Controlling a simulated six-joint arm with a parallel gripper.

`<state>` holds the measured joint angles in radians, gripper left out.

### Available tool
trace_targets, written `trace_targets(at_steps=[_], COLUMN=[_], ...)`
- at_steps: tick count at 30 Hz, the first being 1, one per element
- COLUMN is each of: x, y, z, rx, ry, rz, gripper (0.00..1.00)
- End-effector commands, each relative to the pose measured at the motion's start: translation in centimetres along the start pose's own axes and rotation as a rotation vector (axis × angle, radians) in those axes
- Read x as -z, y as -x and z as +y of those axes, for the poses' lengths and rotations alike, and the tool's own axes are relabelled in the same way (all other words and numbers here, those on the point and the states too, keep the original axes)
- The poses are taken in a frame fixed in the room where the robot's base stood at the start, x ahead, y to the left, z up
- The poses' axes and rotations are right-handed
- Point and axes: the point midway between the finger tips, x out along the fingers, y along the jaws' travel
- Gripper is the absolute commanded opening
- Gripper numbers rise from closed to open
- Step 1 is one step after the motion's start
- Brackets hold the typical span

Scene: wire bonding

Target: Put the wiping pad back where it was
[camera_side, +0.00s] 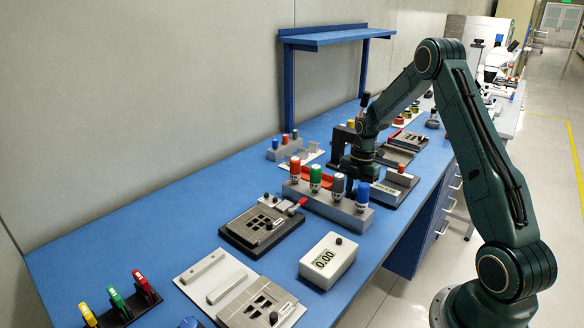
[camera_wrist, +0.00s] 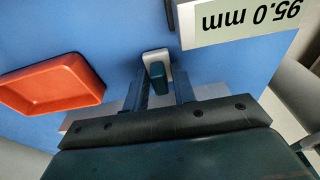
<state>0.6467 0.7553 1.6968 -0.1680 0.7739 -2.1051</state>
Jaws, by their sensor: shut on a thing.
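The wiping pad, a pale grey block with a dark teal grip (camera_wrist: 157,72), shows between the fingertips of my gripper (camera_wrist: 163,86) in the wrist view. My gripper is shut on its grip, and the pale block faces the blue bench. I cannot tell whether the pad touches the bench. In the side view my gripper (camera_side: 358,180) points down behind the bottle rack, and the pad is hidden there. An orange tray (camera_wrist: 55,84) lies to the left of the pad in the wrist view, apart from it. It also shows in the side view (camera_side: 322,178).
A grey rack (camera_side: 325,203) with red, green, grey and blue-topped bottles stands in front of my gripper. A block marked 95.0 mm (camera_wrist: 245,22) is close on the right in the wrist view. Fixtures (camera_side: 262,222) and a gauge box (camera_side: 328,258) stand nearer the camera.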

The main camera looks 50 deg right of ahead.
Motion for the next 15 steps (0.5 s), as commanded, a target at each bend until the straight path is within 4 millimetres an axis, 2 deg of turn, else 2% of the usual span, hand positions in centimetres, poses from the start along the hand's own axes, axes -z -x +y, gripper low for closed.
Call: trace_targets(at_steps=[9, 10, 13, 15], x=[-0.04, -0.04, -0.04, -0.04], y=[-0.28, -0.27, -0.25, -0.25], z=[-0.01, 0.00, -0.01, -0.01], rx=[0.000, 0.000, 0.000, 0.000], ry=[0.000, 0.000, 0.000, 0.000], rz=[0.000, 0.000, 0.000, 0.000], gripper=[0.05, 0.30, 0.48, 0.48])
